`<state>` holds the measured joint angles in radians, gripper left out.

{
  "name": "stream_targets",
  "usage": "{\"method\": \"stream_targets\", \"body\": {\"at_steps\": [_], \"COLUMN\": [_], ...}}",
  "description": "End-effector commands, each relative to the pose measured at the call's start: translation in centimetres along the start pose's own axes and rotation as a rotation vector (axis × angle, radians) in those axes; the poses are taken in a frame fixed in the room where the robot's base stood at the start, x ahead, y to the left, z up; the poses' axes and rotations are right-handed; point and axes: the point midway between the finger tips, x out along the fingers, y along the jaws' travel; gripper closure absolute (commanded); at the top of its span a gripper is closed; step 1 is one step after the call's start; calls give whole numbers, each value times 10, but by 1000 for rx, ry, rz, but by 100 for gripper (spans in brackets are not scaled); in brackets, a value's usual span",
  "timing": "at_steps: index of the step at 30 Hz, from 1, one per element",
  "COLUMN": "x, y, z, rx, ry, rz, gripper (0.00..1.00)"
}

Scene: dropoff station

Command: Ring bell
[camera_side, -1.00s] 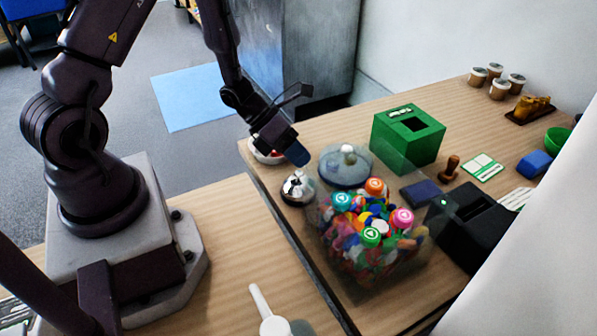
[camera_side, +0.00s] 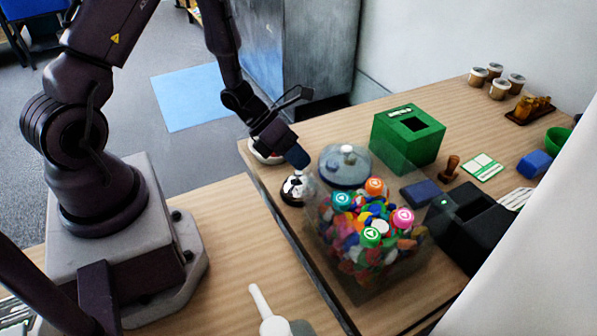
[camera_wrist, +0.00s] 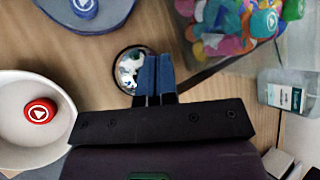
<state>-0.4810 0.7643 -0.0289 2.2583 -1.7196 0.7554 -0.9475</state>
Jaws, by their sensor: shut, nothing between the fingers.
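The bell (camera_side: 294,188) is a small shiny silver dome on a dark base, standing on the table near its left edge. In the wrist view the bell (camera_wrist: 130,68) shows just beyond and left of the blue fingertips. My gripper (camera_side: 299,160) is shut and empty, pointing down above the bell. In the wrist view the two blue fingers of my gripper (camera_wrist: 155,58) lie side by side and overlap the bell's right edge. I cannot tell whether the fingertips touch the bell.
A clear box of colourful caps (camera_side: 368,240) stands close to the bell. A round lidded blue container (camera_side: 345,172) is behind it. A white bowl with a red button-like cap (camera_wrist: 60,130) sits nearby. A green box (camera_side: 408,140) stands further back.

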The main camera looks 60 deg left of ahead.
Motion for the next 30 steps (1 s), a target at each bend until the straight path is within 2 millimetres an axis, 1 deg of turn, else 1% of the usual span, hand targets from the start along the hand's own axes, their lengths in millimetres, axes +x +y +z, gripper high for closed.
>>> {"method": "stream_targets", "body": {"at_steps": [30], "x": [6], "y": [5], "z": [-4], "rx": [1], "ry": [-1], "rz": [0], "gripper": [100]}}
